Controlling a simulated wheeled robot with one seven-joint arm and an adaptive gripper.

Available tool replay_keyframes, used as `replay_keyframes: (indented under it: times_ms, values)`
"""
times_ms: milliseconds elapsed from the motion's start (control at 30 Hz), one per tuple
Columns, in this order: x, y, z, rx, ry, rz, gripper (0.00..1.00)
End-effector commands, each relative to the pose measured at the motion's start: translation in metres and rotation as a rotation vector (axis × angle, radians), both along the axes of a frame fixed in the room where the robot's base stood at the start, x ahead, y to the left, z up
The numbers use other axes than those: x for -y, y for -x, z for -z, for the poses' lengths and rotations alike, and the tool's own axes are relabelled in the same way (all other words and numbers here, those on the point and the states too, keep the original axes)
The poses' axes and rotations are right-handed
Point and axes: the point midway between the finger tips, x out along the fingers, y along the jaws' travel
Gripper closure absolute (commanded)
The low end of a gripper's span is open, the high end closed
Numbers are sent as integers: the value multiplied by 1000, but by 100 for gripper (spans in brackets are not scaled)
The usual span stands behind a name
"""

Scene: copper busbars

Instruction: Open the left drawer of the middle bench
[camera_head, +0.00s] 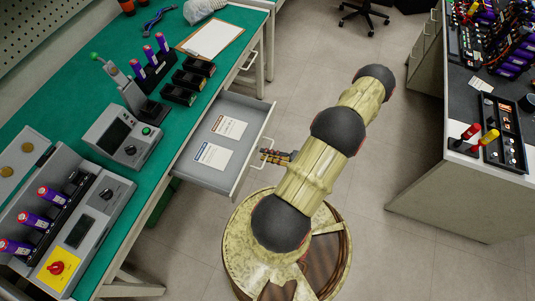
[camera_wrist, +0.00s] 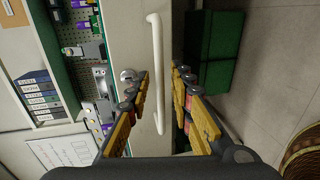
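A grey drawer (camera_head: 214,179) stands pulled out from the green-topped bench (camera_head: 165,150), with two printed sheets lying in it. Its pale bar handle (camera_head: 266,138) runs along the drawer front; in the wrist view the handle (camera_wrist: 157,72) stands upright in the picture. My gripper (camera_head: 267,155) is at this handle, and in the wrist view its two fingers (camera_wrist: 158,80) are apart, one on each side of the bar. I see gaps between the fingers and the bar, so the gripper looks open. The far side of the fingertips is hard to make out.
Another closed drawer handle (camera_head: 251,60) is farther along the bench. Devices, black bins (camera_head: 187,85) and a clipboard (camera_head: 212,39) stand on the bench top. A second bench (camera_head: 455,185) is at the right, with a chair (camera_head: 365,12) behind. The floor between is clear.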

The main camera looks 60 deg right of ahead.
Motion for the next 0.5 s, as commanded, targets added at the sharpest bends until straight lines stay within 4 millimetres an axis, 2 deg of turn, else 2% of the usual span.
replay_keyframes:
  times_ms: [233, 500]
  values:
    - [2, 15, -3, 0, 1, 4, 78]
    - [6, 66, -13, -1, 2, 5, 78]
